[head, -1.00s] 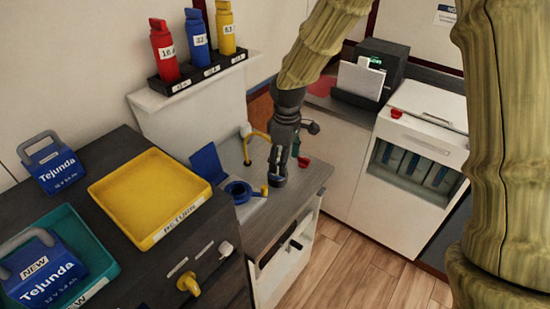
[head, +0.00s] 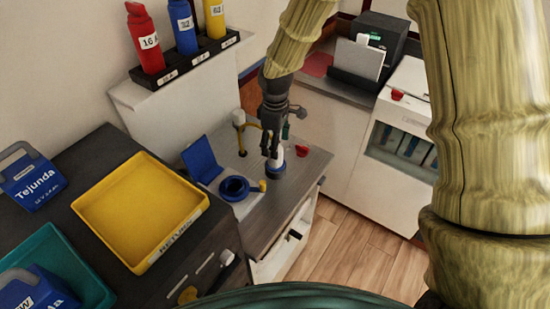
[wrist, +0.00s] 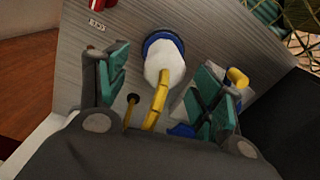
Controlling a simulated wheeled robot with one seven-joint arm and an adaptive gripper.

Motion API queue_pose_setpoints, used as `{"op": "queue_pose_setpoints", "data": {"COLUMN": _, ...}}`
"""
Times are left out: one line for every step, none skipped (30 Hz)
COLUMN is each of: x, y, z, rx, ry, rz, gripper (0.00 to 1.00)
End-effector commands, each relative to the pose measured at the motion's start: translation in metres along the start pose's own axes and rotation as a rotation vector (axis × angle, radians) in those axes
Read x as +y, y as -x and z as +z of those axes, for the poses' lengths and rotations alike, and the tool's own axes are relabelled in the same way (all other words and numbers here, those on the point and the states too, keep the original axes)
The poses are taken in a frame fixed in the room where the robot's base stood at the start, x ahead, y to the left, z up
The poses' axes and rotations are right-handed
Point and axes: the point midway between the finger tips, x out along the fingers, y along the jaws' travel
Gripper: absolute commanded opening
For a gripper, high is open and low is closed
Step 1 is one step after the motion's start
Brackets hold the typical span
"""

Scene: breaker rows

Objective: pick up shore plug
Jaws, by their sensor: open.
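The shore plug, a white body with a yellow bent tail, shows in the wrist view (wrist: 164,66). Its end meets a round blue holder (wrist: 163,38) on the grey counter. In the head view a white bit of the plug (head: 275,163) shows below my gripper (head: 271,148), above the holder. In the wrist view my gripper (wrist: 162,78) is open, with one teal finger on each side of the plug. I cannot tell whether either finger touches it. A blue inlet ring with an open flap (head: 235,186) lies left of the plug in the head view.
A yellow-and-white hooked stand (head: 240,120) rises behind the gripper. A red knob (head: 302,150) is to its right. A yellow tray (head: 140,210) lies on the dark cabinet at left. Coloured bottles (head: 183,25) stand on a ledge above.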

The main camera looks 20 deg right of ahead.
Motion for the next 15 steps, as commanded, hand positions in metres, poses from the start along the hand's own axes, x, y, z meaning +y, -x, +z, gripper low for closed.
{"op": "queue_pose_setpoints", "data": {"x": 0.0, "y": -0.001, "z": 0.0, "rx": 0.0, "ry": 0.0, "rz": 0.0, "gripper": 0.67}}
{"op": "queue_pose_setpoints", "data": {"x": 0.0, "y": -0.001, "z": 0.0, "rx": -0.001, "ry": 0.001, "rz": 0.0, "gripper": 0.67}}
{"op": "queue_pose_setpoints", "data": {"x": -0.001, "y": -0.003, "z": 0.0, "rx": -0.001, "ry": 0.001, "rz": -0.001, "gripper": 0.67}}
{"op": "queue_pose_setpoints", "data": {"x": -0.001, "y": -0.005, "z": 0.0, "rx": -0.002, "ry": 0.001, "rz": -0.001, "gripper": 0.67}}
{"op": "queue_pose_setpoints", "data": {"x": -0.001, "y": -0.007, "z": 0.0, "rx": -0.002, "ry": 0.002, "rz": -0.001, "gripper": 0.67}}
{"op": "queue_pose_setpoints", "data": {"x": -0.002, "y": -0.011, "z": 0.0, "rx": -0.002, "ry": 0.002, "rz": -0.001, "gripper": 0.67}}
{"op": "queue_pose_setpoints", "data": {"x": -0.002, "y": -0.013, "z": 0.0, "rx": -0.002, "ry": 0.003, "rz": -0.002, "gripper": 0.67}}
{"op": "queue_pose_setpoints", "data": {"x": -0.003, "y": -0.016, "z": 0.0, "rx": -0.002, "ry": 0.003, "rz": -0.002, "gripper": 0.67}}
{"op": "queue_pose_setpoints", "data": {"x": -0.003, "y": -0.02, "z": 0.0, "rx": -0.002, "ry": 0.002, "rz": -0.002, "gripper": 0.67}}
{"op": "queue_pose_setpoints", "data": {"x": -0.003, "y": -0.023, "z": 0.0, "rx": -0.001, "ry": 0.002, "rz": -0.002, "gripper": 0.67}}
{"op": "queue_pose_setpoints", "data": {"x": -0.003, "y": -0.026, "z": 0.0, "rx": -0.001, "ry": 0.002, "rz": -0.002, "gripper": 0.67}}
{"op": "queue_pose_setpoints", "data": {"x": -0.004, "y": -0.03, "z": 0.0, "rx": -0.002, "ry": 0.002, "rz": -0.002, "gripper": 0.67}}
{"op": "queue_pose_setpoints", "data": {"x": -0.004, "y": -0.034, "z": 0.0, "rx": -0.001, "ry": 0.002, "rz": -0.002, "gripper": 0.67}}
{"op": "queue_pose_setpoints", "data": {"x": -0.004, "y": -0.037, "z": 0.0, "rx": -0.001, "ry": 0.002, "rz": -0.002, "gripper": 0.67}}
{"op": "queue_pose_setpoints", "data": {"x": -0.003, "y": -0.04, "z": 0.0, "rx": -0.001, "ry": 0.002, "rz": -0.001, "gripper": 0.67}}
